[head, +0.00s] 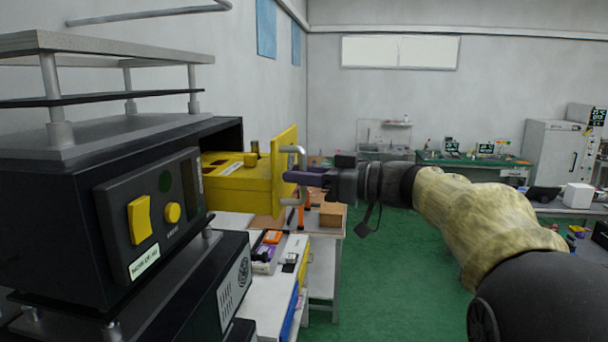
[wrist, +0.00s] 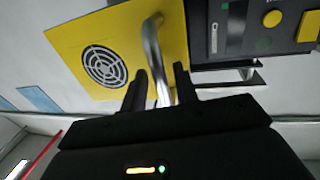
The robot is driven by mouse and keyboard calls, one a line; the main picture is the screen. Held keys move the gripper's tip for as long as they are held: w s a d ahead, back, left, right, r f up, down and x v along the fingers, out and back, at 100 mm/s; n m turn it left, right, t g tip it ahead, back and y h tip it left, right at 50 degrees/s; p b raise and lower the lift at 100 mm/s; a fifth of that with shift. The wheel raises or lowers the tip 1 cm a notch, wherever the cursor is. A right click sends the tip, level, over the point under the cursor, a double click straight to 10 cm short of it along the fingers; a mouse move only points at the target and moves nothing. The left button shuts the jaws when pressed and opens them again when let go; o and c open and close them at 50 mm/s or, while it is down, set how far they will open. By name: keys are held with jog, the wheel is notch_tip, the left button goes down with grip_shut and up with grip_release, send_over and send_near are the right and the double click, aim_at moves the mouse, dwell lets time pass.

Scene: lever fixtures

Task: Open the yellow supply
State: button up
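The yellow supply (head: 236,186) is a yellow box that sticks well out of a black housing (head: 222,135), with its rear still inside. Its flat yellow front panel (head: 284,165) carries a silver bar handle (head: 302,172). In the wrist view the yellow front (wrist: 105,50) shows a round vent grille, and the handle (wrist: 152,50) runs down between my fingers. My gripper (head: 300,176) is at the handle; in the wrist view its two fingers (wrist: 163,85) stand close on either side of the bar and look shut on it. The exact contact is partly hidden.
A black unit (head: 150,215) with a yellow switch and a round yellow knob stands at the near left. A white bench (head: 262,300) with small items lies below the supply. The green floor (head: 400,270) to the right is largely clear.

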jog(key=shift+d, duration=0.15)
jog(key=b+v, duration=0.5)
jog(key=v, duration=1.2)
jog(key=shift+d, duration=0.1)
